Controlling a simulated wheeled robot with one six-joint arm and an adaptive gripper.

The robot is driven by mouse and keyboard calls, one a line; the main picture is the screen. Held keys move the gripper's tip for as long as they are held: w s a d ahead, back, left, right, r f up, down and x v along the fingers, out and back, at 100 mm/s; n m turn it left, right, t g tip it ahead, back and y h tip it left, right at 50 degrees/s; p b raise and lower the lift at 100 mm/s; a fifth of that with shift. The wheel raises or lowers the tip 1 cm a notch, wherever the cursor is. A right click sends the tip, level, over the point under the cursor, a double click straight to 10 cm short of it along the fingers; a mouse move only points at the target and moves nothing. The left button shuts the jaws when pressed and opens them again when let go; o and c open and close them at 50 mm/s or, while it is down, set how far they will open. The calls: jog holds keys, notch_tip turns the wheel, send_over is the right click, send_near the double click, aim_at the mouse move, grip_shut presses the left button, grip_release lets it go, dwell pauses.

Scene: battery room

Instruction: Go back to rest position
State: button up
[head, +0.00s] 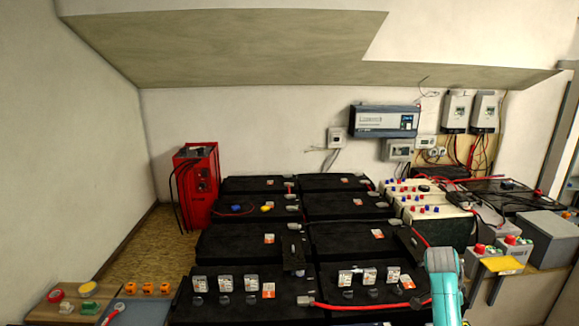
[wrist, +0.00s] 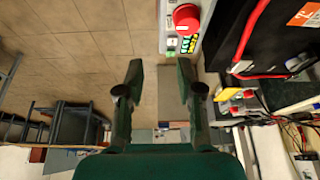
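My gripper (wrist: 159,75) shows in the wrist view with its two dark green fingers spread apart. It is open and nothing is between the fingers; tiled floor lies beyond them. In the head view a teal part of my arm stands at the lower right, in front of the batteries; the fingers cannot be made out there. No object touches the gripper.
Large black batteries (head: 240,246) fill the bench, with a red charger (head: 196,187) behind at left. A red cable (head: 360,307) runs along the front. In the wrist view, a box with a red button (wrist: 186,17) is near the fingertips; chairs (wrist: 68,125) stand left.

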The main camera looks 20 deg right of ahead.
jog(key=s+a+f+n+t, duration=0.2)
jog(key=a+f+n, duration=0.1)
jog(key=a+f, duration=0.45)
jog(key=s+a+f+n+t, duration=0.2)
jog(key=a+f+n, duration=0.1)
jog(key=a+f, duration=0.4)
jog(key=s+a+f+n+t, duration=0.2)
jog(key=s+a+f+n, duration=0.1)
jog(key=s+a, duration=0.35)
jog(key=s+a+f+n+t, duration=0.2)
jog(key=s+a+f, duration=0.25)
jog(key=a, duration=0.35)
jog(key=s+a+r+n+t+y, duration=0.1)
jog(key=s+a+r+n+t, duration=0.15)
jog(key=s+a+r, duration=0.35)
jog(key=s+a+r+n+t+y, duration=0.1)
jog(key=s+a+r+n+t, duration=0.15)
jog(key=s+a, duration=0.45)
jog(key=s+a+r+n+t+y, duration=0.1)
jog(key=s+r+n, duration=0.3)
jog(key=s+r, duration=0.9)
notch_tip(320, 180, up, 4)
jog(key=shift+s+a+r+t+y, duration=0.1)
jog(key=shift+s+a+t+y, duration=0.1)
jog(key=shift+a+t+y, duration=0.4)
